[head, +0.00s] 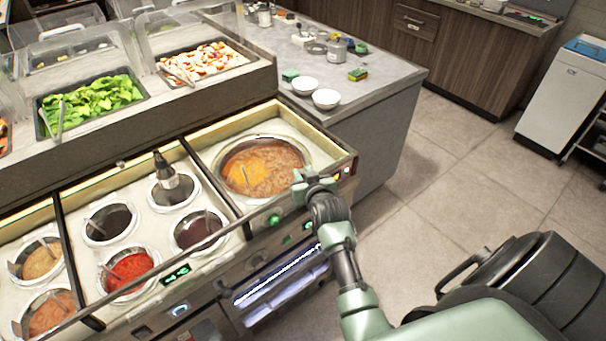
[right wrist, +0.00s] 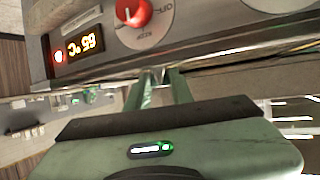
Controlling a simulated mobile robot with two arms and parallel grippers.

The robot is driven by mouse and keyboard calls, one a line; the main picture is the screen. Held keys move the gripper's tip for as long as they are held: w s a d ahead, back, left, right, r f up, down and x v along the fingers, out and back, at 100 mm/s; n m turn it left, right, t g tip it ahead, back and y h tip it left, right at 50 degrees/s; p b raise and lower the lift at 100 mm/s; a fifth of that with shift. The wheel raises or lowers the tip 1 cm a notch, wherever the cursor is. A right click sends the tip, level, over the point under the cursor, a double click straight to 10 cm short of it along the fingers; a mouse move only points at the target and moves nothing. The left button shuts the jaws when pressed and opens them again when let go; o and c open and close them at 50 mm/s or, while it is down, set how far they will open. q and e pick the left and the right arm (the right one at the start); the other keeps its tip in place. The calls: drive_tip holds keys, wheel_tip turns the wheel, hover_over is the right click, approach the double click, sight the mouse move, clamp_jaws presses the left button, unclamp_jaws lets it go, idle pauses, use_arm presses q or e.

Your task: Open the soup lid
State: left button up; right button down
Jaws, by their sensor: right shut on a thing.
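The soup well (head: 222,167) is a round metal-rimmed pot at the right end of the counter, with orange-brown soup (head: 262,168) visible in it. The soup lid appears to be clear, so its outline is hard to make out. My right gripper (head: 308,182) is at the front right edge of this well and shut on a thin edge, apparently the lid's front edge. In the right wrist view the fingertips (right wrist: 160,74) meet at a metal edge beside the front panel; the exact contact is too small to tell. My left gripper is out of view.
Sauce wells, including a red sauce (head: 128,268), stand left of the soup. A panel with a red knob (right wrist: 134,10) and a lit display (right wrist: 82,46) is close to the right fingers. White bowls (head: 326,98) stand on the grey counter behind.

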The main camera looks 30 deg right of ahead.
sight(285, 164)
drive_tip(key=w+b, duration=0.1)
drive_tip(key=w, duration=0.2)
drive_tip(key=w+b, duration=0.1)
drive_tip(key=w, duration=0.2)
drive_tip(key=w+b, duration=0.1)
drive_tip(key=w, duration=0.2)
drive_tip(key=shift+w+a, duration=0.15)
drive_tip(key=shift+a, duration=0.25)
drive_tip(key=c, duration=1.2)
unclamp_jaws()
drive_tip(key=shift+c, duration=0.2)
drive_tip(key=shift+s, duration=0.2)
